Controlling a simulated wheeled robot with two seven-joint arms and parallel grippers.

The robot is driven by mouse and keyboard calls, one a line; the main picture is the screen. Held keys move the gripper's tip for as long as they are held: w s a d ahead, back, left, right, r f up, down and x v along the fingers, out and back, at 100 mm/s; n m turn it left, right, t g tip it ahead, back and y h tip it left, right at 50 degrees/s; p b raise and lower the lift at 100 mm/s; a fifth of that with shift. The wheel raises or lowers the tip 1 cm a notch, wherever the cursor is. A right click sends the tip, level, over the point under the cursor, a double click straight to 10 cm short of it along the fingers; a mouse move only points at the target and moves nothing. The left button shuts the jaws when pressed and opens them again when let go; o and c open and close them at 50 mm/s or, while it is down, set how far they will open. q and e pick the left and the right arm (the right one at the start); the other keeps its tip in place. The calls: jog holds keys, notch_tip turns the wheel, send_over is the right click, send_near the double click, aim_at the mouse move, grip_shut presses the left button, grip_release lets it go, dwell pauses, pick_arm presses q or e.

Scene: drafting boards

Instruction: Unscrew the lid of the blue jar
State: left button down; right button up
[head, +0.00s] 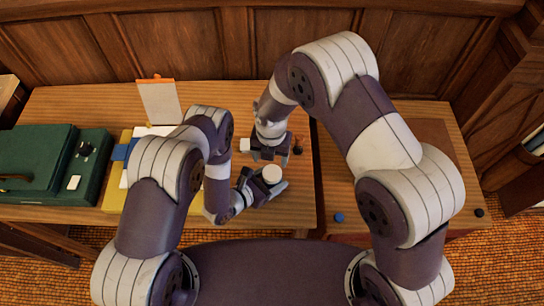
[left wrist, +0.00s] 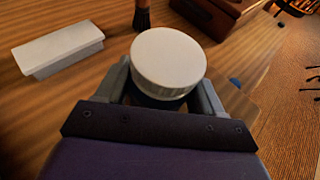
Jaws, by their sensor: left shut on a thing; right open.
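The jar's round white lid (head: 272,172) shows in the head view between my left fingers. In the left wrist view the ribbed white lid (left wrist: 168,60) sits on the jar, with a dark bluish strip of the jar body (left wrist: 152,102) below it. My left gripper (head: 266,184) is shut around the jar below the lid; it also shows in the left wrist view (left wrist: 163,95). Most of the jar body is hidden by the fingers and lid. My right gripper (head: 270,158) is open, pointing down just behind the lid, apart from it as far as I can tell.
A white block (left wrist: 58,50) and a dark brush (left wrist: 142,16) stand beyond the jar. A green case (head: 40,160) and an upright card (head: 160,102) are at left. A small blue disc (head: 339,217) lies on the right-hand table, past a narrow gap.

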aim_at(272, 173)
jog(key=m, duration=0.4)
jog(key=shift+r, duration=0.25)
jog(key=m, duration=0.4)
jog(key=shift+r, duration=0.1)
jog(key=m, duration=0.4)
jog(key=shift+s+r+m, duration=0.1)
jog(key=shift+r+m, duration=0.05)
jog(key=shift+m, duration=0.15)
jog(key=m, duration=0.4)
jog(key=shift+d+r, duration=0.1)
jog(key=m, duration=0.3)
jog(key=shift+m, duration=0.4)
jog(key=m, duration=0.4)
jog(key=shift+s+r, duration=0.1)
jog(key=m, duration=0.7)
jog(key=shift+s+d, duration=0.1)
jog(key=m, duration=0.6)
jog(key=shift+f+m, duration=0.25)
jog(key=shift+m, duration=0.05)
notch_tip(272, 173, down, 8)
jog(key=shift+r, duration=0.25)
